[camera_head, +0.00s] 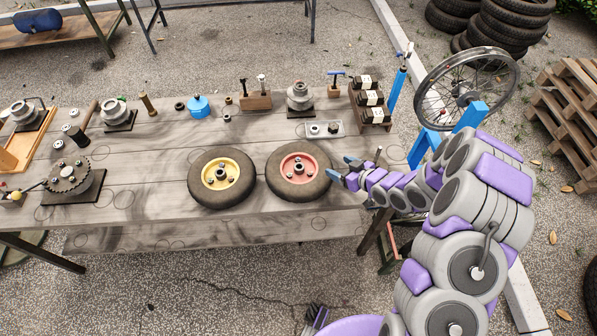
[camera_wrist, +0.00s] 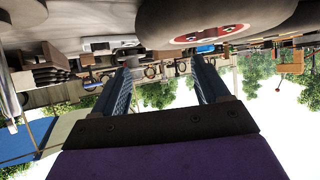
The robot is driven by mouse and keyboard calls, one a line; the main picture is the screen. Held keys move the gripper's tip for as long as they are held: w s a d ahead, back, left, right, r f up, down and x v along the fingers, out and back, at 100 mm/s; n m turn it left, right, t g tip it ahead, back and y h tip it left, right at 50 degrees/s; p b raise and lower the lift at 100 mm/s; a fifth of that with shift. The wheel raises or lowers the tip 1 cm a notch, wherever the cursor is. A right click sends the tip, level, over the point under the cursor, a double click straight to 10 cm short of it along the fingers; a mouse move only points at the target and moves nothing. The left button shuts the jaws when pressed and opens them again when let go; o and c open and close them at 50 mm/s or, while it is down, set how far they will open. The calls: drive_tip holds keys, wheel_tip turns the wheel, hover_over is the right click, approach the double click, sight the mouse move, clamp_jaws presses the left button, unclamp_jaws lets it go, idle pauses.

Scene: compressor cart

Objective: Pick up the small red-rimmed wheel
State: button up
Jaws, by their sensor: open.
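The small red-rimmed wheel (camera_head: 298,169) has a black tyre and lies flat on the grey wooden table, right of a yellow-rimmed wheel (camera_head: 221,175). My gripper (camera_head: 342,168) is open and empty just right of the red-rimmed wheel's tyre, with its blue fingers pointing toward it. In the upside-down wrist view, the red-rimmed wheel (camera_wrist: 212,34) fills the upper right, partly cut off by the frame. My gripper's two fingers (camera_wrist: 165,66) are spread there, with no wheel between them. Whether a fingertip touches the tyre is not clear.
A tray with small parts (camera_head: 320,129) lies behind the red-rimmed wheel. A rack of dark boxes (camera_head: 370,108) stands at the table's back right. A spoked wheel (camera_head: 466,88) on a blue stand is right of the table. The tabletop (camera_head: 240,222) in front of the wheels is clear.

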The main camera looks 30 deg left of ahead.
sight(324, 159)
drive_tip(key=x, duration=0.3)
drive_tip(key=shift+w+a+f+b, duration=0.1)
drive_tip(key=shift+w+f+b, duration=0.15)
drive_tip(key=shift+w+b, duration=0.1)
drive_tip(key=shift+w+a+f, duration=0.2)
drive_tip(key=shift+f, duration=0.1)
drive_tip(key=x, duration=0.2)
drive_tip(key=b+x, duration=0.1)
drive_tip(key=x, duration=0.3)
drive_tip(key=shift+s+a, duration=0.15)
drive_tip(key=shift+a, duration=0.35)
drive_tip(key=shift+d+r, duration=0.1)
drive_tip(key=shift+d, duration=0.35)
drive_tip(key=shift+a, duration=0.2)
drive_tip(key=c, duration=0.6)
clamp_jaws()
